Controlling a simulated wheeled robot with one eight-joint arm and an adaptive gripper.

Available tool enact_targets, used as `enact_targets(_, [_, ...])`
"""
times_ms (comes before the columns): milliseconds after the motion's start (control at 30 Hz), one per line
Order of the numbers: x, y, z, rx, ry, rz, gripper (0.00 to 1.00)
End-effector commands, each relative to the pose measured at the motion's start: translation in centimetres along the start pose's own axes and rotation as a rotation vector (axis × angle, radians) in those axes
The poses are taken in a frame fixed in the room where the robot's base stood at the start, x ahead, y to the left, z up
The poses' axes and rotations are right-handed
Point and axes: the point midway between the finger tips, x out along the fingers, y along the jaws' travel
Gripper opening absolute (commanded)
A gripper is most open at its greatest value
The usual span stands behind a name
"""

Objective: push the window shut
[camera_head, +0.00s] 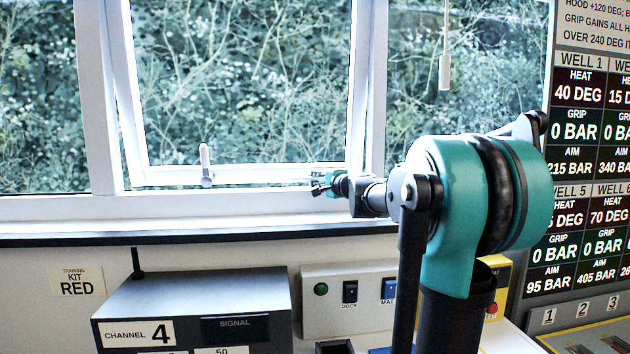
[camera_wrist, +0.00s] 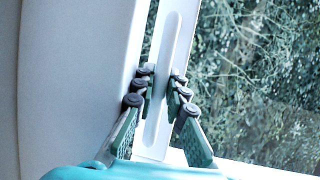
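The window's middle sash (camera_head: 250,175) has a white frame and clear glass. It narrows towards the bottom and seems to stand ajar, its lower edge outward. A pale upright handle (camera_head: 205,165) is on its bottom rail. My gripper (camera_head: 316,187) is in front of the sash's lower right part, right of the handle, pointing left. In the wrist view my gripper (camera_wrist: 162,85) has its fingers apart. Between and beyond them is a white strip with a long rounded shape (camera_wrist: 170,70). I cannot tell whether they touch it, or whether that shape is the handle.
A white sill with a dark edge (camera_head: 190,236) runs below the window. A grey channel box (camera_head: 195,305) and a switch panel (camera_head: 348,298) stand below it. A pull cord (camera_head: 445,72) hangs at the right pane. A display board (camera_head: 590,170) stands at far right.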

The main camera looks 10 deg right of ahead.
Motion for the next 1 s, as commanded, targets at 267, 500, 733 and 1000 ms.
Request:
enact_targets(267, [0.0,0.0,0.0,0.0,0.0,0.0,0.0])
enact_targets(500, [-0.9,0.0,0.3,0.003,-0.001,0.009,0.0])
enact_targets(733, [-4.6,0.0,1.9,0.021,-0.001,0.051,0.0])
enact_targets(1000, [-9.1,-0.1,3.7,0.045,0.0,0.104,0.0])
